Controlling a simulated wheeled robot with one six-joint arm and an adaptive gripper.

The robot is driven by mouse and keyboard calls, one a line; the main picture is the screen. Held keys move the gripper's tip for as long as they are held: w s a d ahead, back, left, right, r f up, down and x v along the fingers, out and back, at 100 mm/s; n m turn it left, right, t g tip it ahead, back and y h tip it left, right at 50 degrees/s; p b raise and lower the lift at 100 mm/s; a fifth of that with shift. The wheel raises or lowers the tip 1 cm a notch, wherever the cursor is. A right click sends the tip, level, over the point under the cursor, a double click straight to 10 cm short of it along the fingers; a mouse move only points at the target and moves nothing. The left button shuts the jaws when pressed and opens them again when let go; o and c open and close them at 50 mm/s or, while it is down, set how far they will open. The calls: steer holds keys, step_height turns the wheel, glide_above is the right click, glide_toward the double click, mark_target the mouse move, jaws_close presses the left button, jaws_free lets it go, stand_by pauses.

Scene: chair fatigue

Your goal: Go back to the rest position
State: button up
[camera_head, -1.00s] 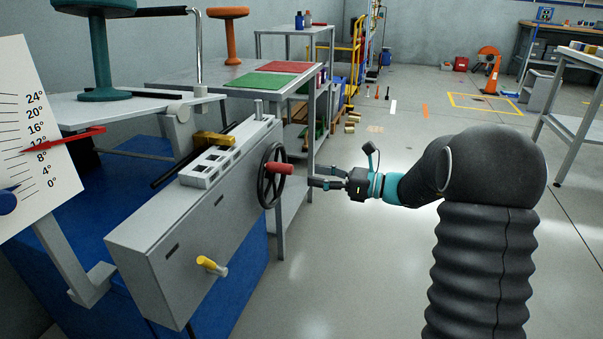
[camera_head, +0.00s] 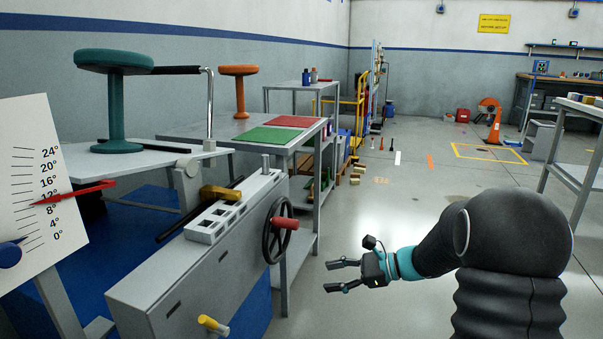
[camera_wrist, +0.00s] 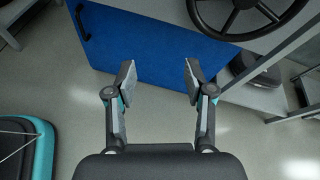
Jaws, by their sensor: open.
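My gripper (camera_head: 345,276) is open and empty in the head view. It hangs in free air to the right of the grey test machine (camera_head: 190,270), below and to the right of its black handwheel (camera_head: 268,244) with a red knob (camera_head: 285,223). The gripper is apart from the wheel. In the wrist view my gripper (camera_wrist: 159,84) shows two spread fingers with nothing between them. The blue machine base (camera_wrist: 150,40) and the black handwheel (camera_wrist: 240,12) lie beyond the fingertips.
A teal stool (camera_head: 116,105) stands on the machine's white plate. A dial board (camera_head: 35,185) with a red pointer stands at the left. A table with red (camera_head: 288,121) and green (camera_head: 268,135) mats is behind. Open floor (camera_head: 400,210) lies beyond and right of my gripper.

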steer(key=s+d+f+n+g+h, duration=0.1)
steer(key=s+d+n+g+h, duration=0.25)
steer(key=s+n+h, duration=1)
steer(key=s+d+r+n+t, duration=0.1)
steer(key=s+r+n+t, duration=0.1)
steer(key=s, duration=0.6)
steer(key=s+d+r+n+t, duration=0.2)
steer(key=s+r+t, duration=0.2)
steer(key=s+r, duration=0.3)
steer(key=shift+s+r, duration=0.15)
steer(key=shift+s, duration=0.7)
steer(key=shift+d, duration=0.1)
